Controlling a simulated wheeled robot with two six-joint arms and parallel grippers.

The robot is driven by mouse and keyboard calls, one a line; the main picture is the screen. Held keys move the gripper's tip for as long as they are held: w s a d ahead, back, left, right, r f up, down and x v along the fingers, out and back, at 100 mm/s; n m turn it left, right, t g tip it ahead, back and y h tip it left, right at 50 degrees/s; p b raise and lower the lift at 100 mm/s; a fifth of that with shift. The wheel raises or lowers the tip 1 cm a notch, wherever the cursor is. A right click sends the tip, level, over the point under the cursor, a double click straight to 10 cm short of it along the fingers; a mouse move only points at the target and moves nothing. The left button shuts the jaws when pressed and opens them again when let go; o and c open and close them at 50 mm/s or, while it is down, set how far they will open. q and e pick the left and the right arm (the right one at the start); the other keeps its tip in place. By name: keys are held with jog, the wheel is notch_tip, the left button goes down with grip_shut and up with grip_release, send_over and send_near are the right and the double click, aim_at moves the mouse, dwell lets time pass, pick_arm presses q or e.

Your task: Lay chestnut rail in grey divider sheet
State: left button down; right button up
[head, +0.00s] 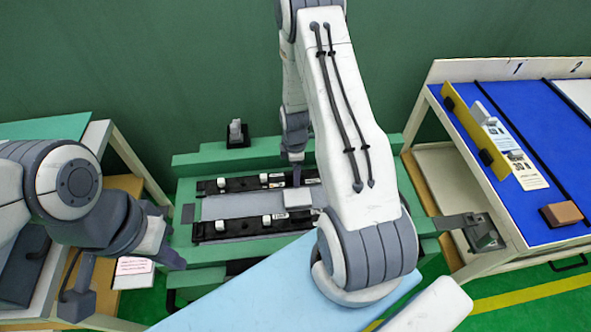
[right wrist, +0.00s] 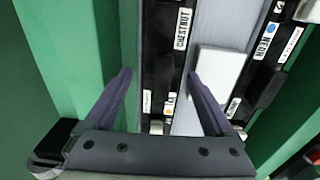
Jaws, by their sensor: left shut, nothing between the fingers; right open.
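The chestnut rail (right wrist: 166,60) is a black strip with a white CHESTNUT label in the right wrist view. It looks to be the upper black strip (head: 237,185) in the head view, along the far edge of the grey divider sheet (head: 228,206). The sheet also shows in the right wrist view (right wrist: 187,122). My right gripper (head: 294,178) is open over this rail, with a fingertip to each side of it in its wrist view (right wrist: 158,74); contact cannot be told. My left gripper (head: 178,264) is shut and empty, left of the green bench's near edge.
A second black strip (head: 240,227) with labels lies along the sheet's near edge. A white block (right wrist: 216,75) sits on the sheet. A blue-topped table (head: 520,130) stands right with a yellow strip and brown block (head: 561,214). My right arm hides the bench's right part.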

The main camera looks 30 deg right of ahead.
jog(key=shift+s+a+f, duration=0.15)
jog(key=shift+s+f, duration=0.3)
jog(key=shift+f, duration=0.1)
notch_tip(320, 180, up, 12)
jog(key=shift+w+f, duration=0.25)
jog(key=shift+w, duration=0.1)
